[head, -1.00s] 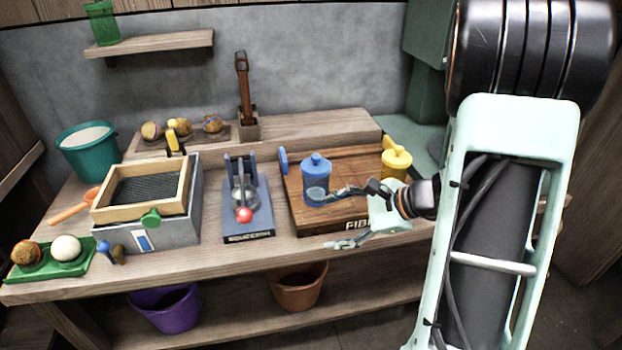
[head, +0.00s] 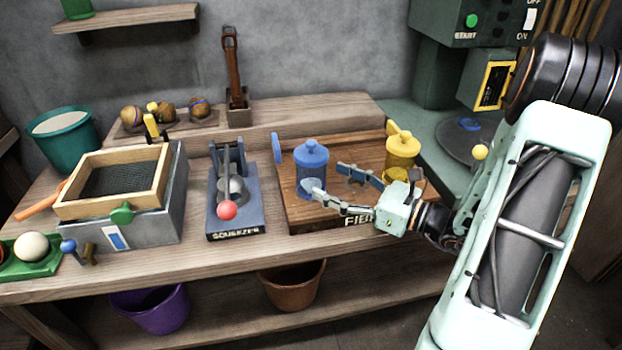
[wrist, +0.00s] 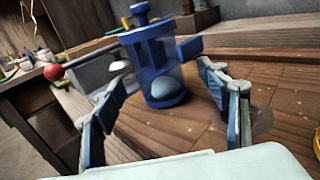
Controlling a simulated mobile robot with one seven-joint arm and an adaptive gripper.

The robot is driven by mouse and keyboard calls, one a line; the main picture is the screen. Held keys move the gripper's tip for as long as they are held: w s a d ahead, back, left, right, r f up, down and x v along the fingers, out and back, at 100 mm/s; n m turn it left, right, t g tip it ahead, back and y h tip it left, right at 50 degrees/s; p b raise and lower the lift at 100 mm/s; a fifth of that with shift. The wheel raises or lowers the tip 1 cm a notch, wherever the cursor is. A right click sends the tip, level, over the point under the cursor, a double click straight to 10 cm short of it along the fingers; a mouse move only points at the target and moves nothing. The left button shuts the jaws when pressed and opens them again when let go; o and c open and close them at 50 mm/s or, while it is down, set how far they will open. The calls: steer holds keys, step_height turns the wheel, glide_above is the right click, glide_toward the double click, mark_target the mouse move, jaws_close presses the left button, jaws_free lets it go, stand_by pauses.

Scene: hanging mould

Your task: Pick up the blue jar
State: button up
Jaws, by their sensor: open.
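The blue jar (head: 311,168) stands upright on the brown wooden tray (head: 297,217). It has a blue lid with a knob, and its lower part is see-through. In the wrist view the blue jar (wrist: 152,65) shows a round blue thing inside, and a blue tab sticks out at its right. My gripper (head: 325,176) is open and reaches toward the jar from the right. In the wrist view my gripper's fingers (wrist: 160,85) are spread wide, with the jar ahead between their tips. I cannot tell whether a finger touches the jar.
A yellow jar (head: 401,158) stands on the tray behind my gripper. A squeezer (head: 235,195) with a red knob is left of the tray. A sieve box (head: 115,180) is further left. A dark round plate (head: 465,140) is at the right.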

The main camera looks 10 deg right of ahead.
mark_target(311, 172)
steer(key=b+x, duration=0.1)
steer(key=x, duration=0.5)
steer(key=shift+s+a+r+b, duration=0.15)
steer(key=shift+b, duration=0.15)
steer(key=c, duration=1.5)
steer(key=shift+c, duration=0.5)
steer(key=shift+r, duration=0.1)
